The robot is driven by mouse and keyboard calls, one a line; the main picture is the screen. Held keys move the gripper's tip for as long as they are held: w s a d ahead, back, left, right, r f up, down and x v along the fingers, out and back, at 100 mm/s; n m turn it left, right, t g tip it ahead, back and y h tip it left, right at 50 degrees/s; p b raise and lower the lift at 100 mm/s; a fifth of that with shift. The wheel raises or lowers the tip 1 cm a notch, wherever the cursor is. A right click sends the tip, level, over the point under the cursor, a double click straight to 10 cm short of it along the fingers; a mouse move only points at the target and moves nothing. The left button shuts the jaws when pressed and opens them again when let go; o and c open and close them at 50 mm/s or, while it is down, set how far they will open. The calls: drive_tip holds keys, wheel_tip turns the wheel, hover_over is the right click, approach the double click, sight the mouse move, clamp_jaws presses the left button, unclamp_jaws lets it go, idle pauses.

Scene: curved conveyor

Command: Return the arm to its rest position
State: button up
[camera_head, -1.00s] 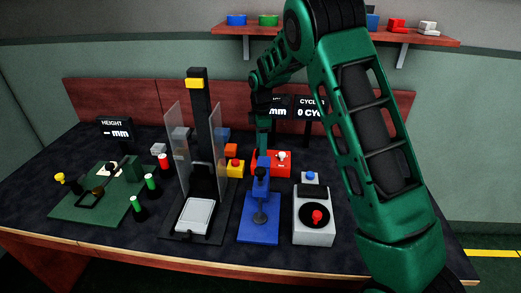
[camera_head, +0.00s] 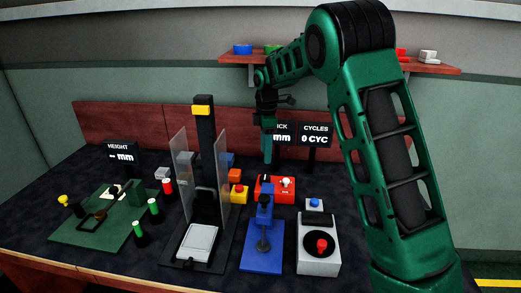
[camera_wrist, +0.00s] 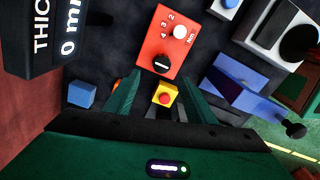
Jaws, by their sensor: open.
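My green arm reaches over the right side of the workbench in the head view. My gripper (camera_head: 267,155) hangs fingers-down, clear of the table, in front of the thickness and cycles displays and just above the red box in the picture. In the wrist view my gripper (camera_wrist: 160,97) has its two green fingers apart. No object is held between them. A yellow box with a red button (camera_wrist: 166,95) shows in the gap, lower down on the table. The gripper hides part of the thickness display in the head view.
A red box with a dial (camera_head: 275,188) stands below my gripper. A blue press (camera_head: 262,243), a grey device with a red knob (camera_head: 318,260) and a tall black stand with clear panels (camera_head: 203,140) crowd the table. A wall shelf (camera_head: 236,58) is behind the arm.

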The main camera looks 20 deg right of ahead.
drive_tip(key=s+d+r+m, duration=0.45)
drive_tip(key=s+d, duration=0.25)
drive_tip(key=s, duration=0.3)
drive_tip(key=s+d+r+m, duration=0.3)
drive_tip(key=s+d+m, duration=0.35)
drive_tip(key=s, duration=0.25)
drive_tip(key=s+d+f+m, duration=0.1)
drive_tip(key=s+m, duration=0.5)
drive_tip(key=s, duration=0.8)
drive_tip(key=s+d+f+m, duration=0.2)
drive_tip(key=s+m, duration=0.4)
drive_tip(key=s, duration=0.8)
drive_tip(key=shift+s+d+f, duration=0.3)
drive_tip(key=shift+s+f, duration=0.05)
drive_tip(key=shift+f, duration=0.35)
drive_tip(key=shift+w+f, duration=0.25)
drive_tip(key=shift+w, duration=0.45)
